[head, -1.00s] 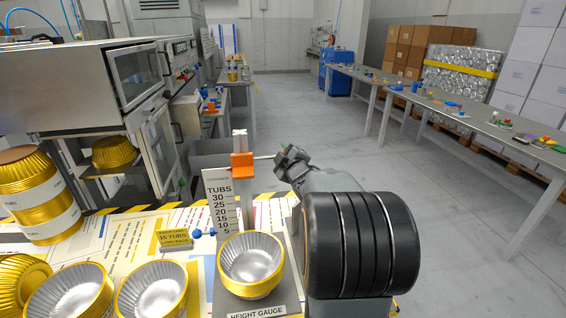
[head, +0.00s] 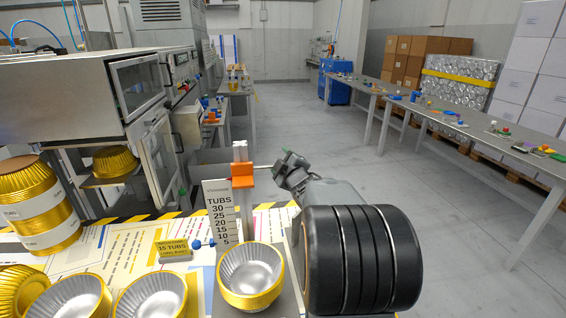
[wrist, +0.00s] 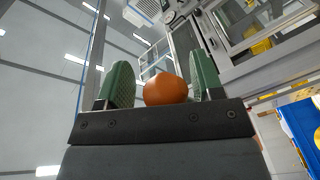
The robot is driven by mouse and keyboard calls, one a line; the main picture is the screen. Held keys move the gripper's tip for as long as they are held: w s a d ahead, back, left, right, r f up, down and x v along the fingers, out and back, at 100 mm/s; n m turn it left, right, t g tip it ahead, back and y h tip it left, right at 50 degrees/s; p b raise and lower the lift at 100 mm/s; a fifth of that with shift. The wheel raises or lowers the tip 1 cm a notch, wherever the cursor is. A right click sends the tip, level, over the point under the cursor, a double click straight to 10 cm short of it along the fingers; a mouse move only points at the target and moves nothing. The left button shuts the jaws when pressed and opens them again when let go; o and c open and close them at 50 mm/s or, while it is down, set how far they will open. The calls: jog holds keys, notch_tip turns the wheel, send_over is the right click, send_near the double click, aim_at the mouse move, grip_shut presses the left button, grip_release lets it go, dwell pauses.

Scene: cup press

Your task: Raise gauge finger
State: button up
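The height gauge (head: 219,220) stands on the bench, with a scale plate marked TUBS 30 down to 5. Its orange slider (head: 243,175) sits on the upright post, high up near the top of the scale plate. A thin rod runs from the slider to the right, towards my gripper (head: 284,167). In the wrist view an orange knob (wrist: 166,89) lies between the two green fingers of my gripper (wrist: 163,85). A narrow gap shows left of the knob; the right finger is very close to it. Metallic gold-rimmed tubs (head: 250,277) stand nested below the slider.
Further tubs (head: 152,298) stand at the front left, beside a wrapped tub stack (head: 42,208). A small yellow sign (head: 174,248) and a blue knob (head: 196,244) are left of the gauge. A steel machine (head: 75,90) is behind.

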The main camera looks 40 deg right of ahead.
jog(key=p+v, duration=0.1)
jog(key=v, duration=1.2)
jog(key=shift+s+a, duration=0.15)
jog(key=shift+s, duration=0.25)
jog(key=shift+f, duration=0.1)
jog(key=s+a+r+m+g+y+p, duration=0.1)
jog(key=s+a+m+g+y+p, duration=0.1)
jog(key=s+a+m+g+p, duration=0.2)
jog(key=s+a+r+m+g+y+p, duration=0.1)
jog(key=s+a+m+g+p, duration=0.3)
jog(key=a+g+p, duration=0.5)
jog(key=a+y+p, duration=0.1)
jog(key=a+p, duration=0.1)
jog(key=a, duration=0.6)
jog(key=shift+a+r+g+y, duration=0.25)
jog(key=shift+r+g+y, duration=0.05)
jog(key=shift+r+g, duration=0.1)
